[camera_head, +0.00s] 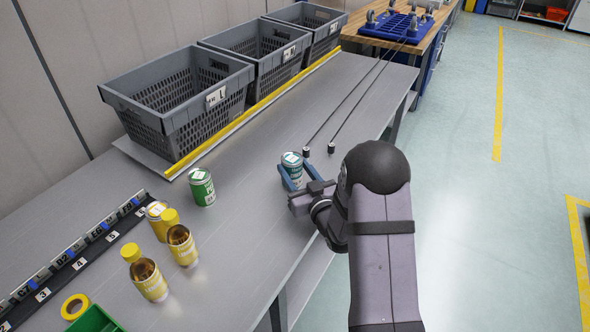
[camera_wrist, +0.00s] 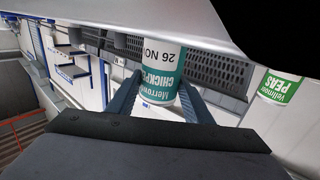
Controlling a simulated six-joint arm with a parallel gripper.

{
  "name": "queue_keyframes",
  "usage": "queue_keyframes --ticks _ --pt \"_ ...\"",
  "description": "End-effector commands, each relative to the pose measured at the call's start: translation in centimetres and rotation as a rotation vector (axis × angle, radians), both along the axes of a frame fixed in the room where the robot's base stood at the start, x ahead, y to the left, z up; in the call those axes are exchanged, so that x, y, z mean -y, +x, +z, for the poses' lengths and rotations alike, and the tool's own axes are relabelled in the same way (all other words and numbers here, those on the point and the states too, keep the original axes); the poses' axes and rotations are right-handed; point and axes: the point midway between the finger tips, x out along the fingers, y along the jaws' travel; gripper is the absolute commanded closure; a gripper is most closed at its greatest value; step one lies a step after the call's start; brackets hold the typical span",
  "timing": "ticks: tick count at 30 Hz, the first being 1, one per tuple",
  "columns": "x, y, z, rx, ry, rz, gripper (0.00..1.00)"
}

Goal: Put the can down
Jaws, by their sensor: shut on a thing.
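A teal and white chickpeas can (camera_head: 292,166) is held upright between the blue fingers of my gripper (camera_head: 290,179), near the right edge of the grey bench (camera_head: 245,215). In the wrist view the can (camera_wrist: 160,72) appears upside down, with a finger on each side of it, and my gripper (camera_wrist: 157,105) is shut on it. The can's base is partly hidden by the fingers, so I cannot tell whether it touches the bench.
A green peas can (camera_head: 202,190) stands left of my gripper. Yellow-capped bottles (camera_head: 182,248) and a yellow can (camera_head: 157,222) stand further left. Grey crates (camera_head: 190,112) line the back behind a yellow strip. Two thin rods with black ends (camera_head: 332,149) lie just beyond my gripper. Bare bench lies between the cans.

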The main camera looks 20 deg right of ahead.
Motion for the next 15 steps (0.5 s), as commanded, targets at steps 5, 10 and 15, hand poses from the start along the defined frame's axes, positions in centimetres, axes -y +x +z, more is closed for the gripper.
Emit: queue_keyframes --ticks 5,10,15 --pt "0.00 0.04 -0.36 0.004 0.000 0.000 0.91" --pt "0.00 0.00 -0.38 -0.001 0.000 0.000 0.35" --pt "-0.01 0.00 -0.37 -0.001 0.000 0.000 0.35"
